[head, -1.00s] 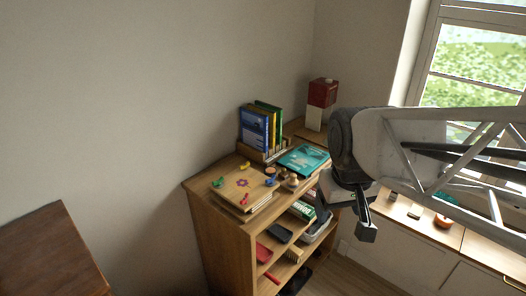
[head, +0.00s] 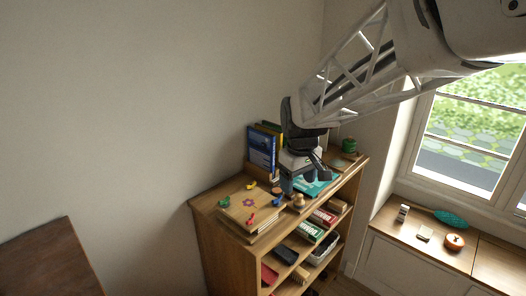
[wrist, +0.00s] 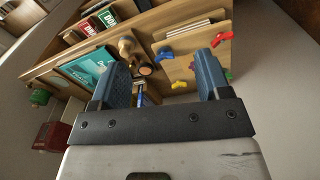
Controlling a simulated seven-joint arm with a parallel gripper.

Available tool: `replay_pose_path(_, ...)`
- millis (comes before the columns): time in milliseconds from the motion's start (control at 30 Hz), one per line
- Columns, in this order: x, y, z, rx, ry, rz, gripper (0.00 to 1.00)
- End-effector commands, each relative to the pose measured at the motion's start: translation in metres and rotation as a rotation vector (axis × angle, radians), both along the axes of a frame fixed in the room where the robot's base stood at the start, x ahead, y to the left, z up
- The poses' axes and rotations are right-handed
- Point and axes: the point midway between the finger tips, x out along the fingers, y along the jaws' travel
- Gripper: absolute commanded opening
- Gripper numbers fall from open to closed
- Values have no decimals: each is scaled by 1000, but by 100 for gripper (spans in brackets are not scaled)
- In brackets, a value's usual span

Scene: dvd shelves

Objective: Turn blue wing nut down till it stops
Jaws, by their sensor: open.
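The blue wing nut (head: 277,201) sits at the right corner of the wooden press board (head: 234,216) on top of the shelf unit. It also shows in the wrist view (wrist: 166,53), just beyond and between my fingertips. Other wing nuts sit around the board: yellow (head: 251,184), green (head: 223,202) and red (head: 251,218). A purple flower (head: 248,202) marks the board's middle. My gripper (wrist: 161,66) is open and empty, above the shelf top, a little behind and right of the blue wing nut in the head view. It touches nothing that I can see.
A wooden knobbed piece (head: 299,201) stands close to the right of the blue wing nut. A teal book (wrist: 88,66) lies beside it, and upright books (head: 262,148) stand behind. Lower shelves hold boxes and trays. The wall is behind the unit.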

Motion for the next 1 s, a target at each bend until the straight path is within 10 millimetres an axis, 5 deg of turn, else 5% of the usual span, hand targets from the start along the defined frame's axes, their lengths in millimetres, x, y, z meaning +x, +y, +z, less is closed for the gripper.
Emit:
replay_pose_path(433,76,37,-36,-10,52,178,70)
replay_pose_path(1000,88,44,-42,-12,59,208,70)
